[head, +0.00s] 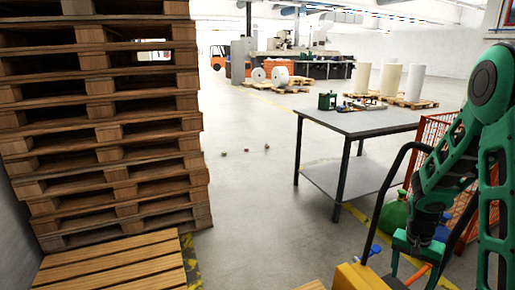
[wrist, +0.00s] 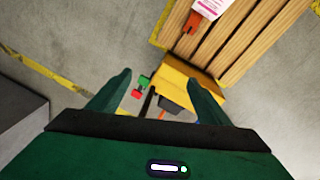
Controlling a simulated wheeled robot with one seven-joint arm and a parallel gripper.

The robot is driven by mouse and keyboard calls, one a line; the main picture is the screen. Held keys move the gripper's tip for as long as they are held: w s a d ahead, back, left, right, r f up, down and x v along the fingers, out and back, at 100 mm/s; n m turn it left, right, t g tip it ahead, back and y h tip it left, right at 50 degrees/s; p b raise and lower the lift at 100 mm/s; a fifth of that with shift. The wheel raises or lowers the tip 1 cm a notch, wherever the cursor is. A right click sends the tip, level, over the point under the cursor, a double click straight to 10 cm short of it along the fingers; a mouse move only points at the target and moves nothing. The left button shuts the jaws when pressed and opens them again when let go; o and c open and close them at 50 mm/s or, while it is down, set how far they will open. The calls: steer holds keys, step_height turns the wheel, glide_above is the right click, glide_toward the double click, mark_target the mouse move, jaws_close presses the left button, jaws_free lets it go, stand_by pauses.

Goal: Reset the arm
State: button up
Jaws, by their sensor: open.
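My green arm comes down at the right of the head view. My gripper (head: 411,272) hangs there, pointing down, close beside a yellow body with a black looped handle (head: 362,278). In the wrist view my gripper (wrist: 160,92) shows two dark green fingers spread apart, with nothing held between them. Below and beyond the fingers in that view lie the yellow body (wrist: 190,76), and small green and red parts (wrist: 140,86).
A tall stack of wooden pallets (head: 105,120) stands at the left, with a slatted pallet (head: 115,265) before it. A grey table (head: 365,122) with small items and an orange mesh cage (head: 430,130) stand right of centre. The middle floor is mostly clear.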

steer(key=s+a+r+n, duration=0.1)
steer(key=s+a+r, duration=0.1)
steer(key=s+r, duration=1.1)
steer(key=s+a+r+n+y, duration=0.1)
steer(key=s+a+r, duration=0.1)
steer(key=s, duration=0.4)
steer(key=s+a+r+n+y, duration=0.1)
steer(key=s+a+r, duration=0.1)
steer(key=s+r, duration=0.3)
steer(key=shift+s+a+r+t, duration=0.2)
steer(key=shift+s+a+t, duration=0.1)
steer(key=shift+s, duration=0.35)
